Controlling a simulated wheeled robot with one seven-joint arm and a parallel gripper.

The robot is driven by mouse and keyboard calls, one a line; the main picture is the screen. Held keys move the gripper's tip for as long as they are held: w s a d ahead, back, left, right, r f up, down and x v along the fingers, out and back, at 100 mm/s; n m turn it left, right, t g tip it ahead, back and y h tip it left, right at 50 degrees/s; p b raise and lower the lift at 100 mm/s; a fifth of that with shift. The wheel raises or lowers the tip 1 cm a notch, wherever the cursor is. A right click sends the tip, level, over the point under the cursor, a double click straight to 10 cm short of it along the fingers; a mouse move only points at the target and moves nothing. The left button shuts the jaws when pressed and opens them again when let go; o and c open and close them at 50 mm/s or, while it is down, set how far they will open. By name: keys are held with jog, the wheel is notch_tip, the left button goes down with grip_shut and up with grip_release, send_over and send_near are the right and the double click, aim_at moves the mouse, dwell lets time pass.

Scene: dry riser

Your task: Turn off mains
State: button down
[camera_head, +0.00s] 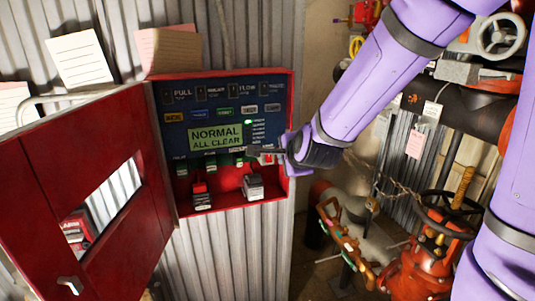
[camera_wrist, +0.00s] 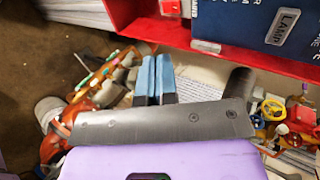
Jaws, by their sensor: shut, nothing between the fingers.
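An open red alarm cabinet (camera_head: 291,105) hangs on the corrugated wall. Its blue panel (camera_head: 225,95) carries a green display (camera_head: 216,136) reading "NORMAL ALL CLEAR". Below sit a red-topped switch block (camera_head: 201,195) at left and a grey block (camera_head: 253,187) at right. Their labels are too small to read, so I cannot tell which is the mains. My gripper (camera_head: 264,152) is at the cabinet's lower right, in front of the panel's bottom edge. In the wrist view my gripper (camera_wrist: 156,62) is shut and empty, its blue fingers together; contact with the panel cannot be told.
The cabinet's red door (camera_head: 110,205) swings open to the left, with a handle (camera_head: 70,284). Red valves (camera_head: 425,265), pipes and a chain fill the lower right. A grey handwheel (camera_head: 499,36) is at the upper right. Paper notes (camera_head: 80,58) hang above the cabinet.

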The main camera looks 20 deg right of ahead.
aim_at(268, 155)
dwell(0.4)
jog(key=x, duration=1.4)
jog(key=shift+w+r, duration=0.2)
jog(key=shift+r, duration=0.2)
jog(key=shift+w+f, duration=0.1)
jog(key=shift+f, duration=0.05)
jog(key=shift+r, duration=0.2)
jog(key=shift+w+r, duration=0.2)
jog(key=shift+r, duration=0.65)
